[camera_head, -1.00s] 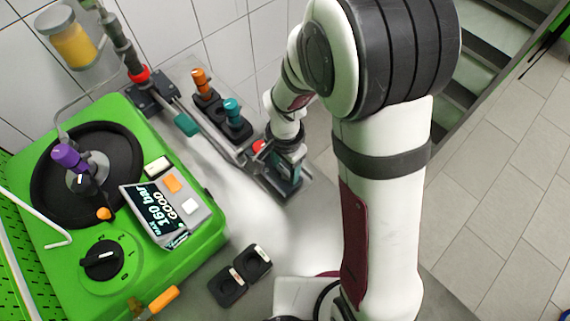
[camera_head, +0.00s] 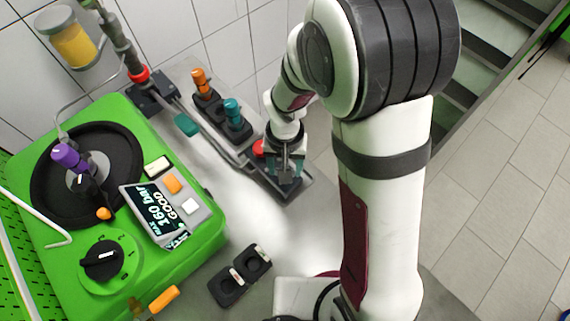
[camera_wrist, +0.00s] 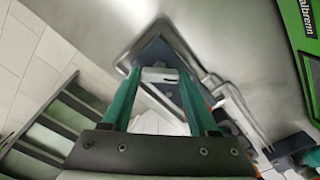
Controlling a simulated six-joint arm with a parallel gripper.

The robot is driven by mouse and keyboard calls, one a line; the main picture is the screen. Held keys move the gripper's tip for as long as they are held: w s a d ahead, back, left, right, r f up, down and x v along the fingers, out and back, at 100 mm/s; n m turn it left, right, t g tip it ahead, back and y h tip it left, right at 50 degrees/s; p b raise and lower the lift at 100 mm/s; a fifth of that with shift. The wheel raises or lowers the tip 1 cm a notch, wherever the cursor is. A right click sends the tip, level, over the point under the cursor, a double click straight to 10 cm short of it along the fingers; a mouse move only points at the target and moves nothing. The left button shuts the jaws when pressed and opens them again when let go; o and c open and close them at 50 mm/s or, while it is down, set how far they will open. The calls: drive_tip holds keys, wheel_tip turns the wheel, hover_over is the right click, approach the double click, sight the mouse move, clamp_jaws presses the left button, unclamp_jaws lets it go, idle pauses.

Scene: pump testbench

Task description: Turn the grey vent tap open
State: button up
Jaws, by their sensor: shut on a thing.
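My gripper (camera_head: 285,178) is at the near right end of the bench rail, pointing down. In the wrist view its two teal fingers (camera_wrist: 160,78) are shut on a small light grey part (camera_wrist: 158,74), which I take to be the grey vent tap. Only a narrow piece of it shows between the fingertips, and its handle angle is hard to tell. In the head view the gripper hides the tap. A dark block (camera_wrist: 152,52) lies beneath the fingertips in the wrist view.
A red knob (camera_head: 258,147) sits close left of my gripper. Teal (camera_head: 232,110) and orange (camera_head: 199,80) valves stand along the rail. The green pump unit (camera_head: 205,240) is at left, its display (camera_head: 157,212) reading 160 bar. A black double holder (camera_head: 240,276) lies on the bench.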

drive_tip(key=n, duration=0.4)
drive_tip(key=shift+n, duration=0.3)
drive_tip(key=shift+s+n, duration=0.1)
drive_tip(key=shift+n, duration=2.4)
drive_tip(key=o, duration=1.4)
wheel_tip(320, 180, up, 16)
drive_tip(key=shift+f, duration=0.1)
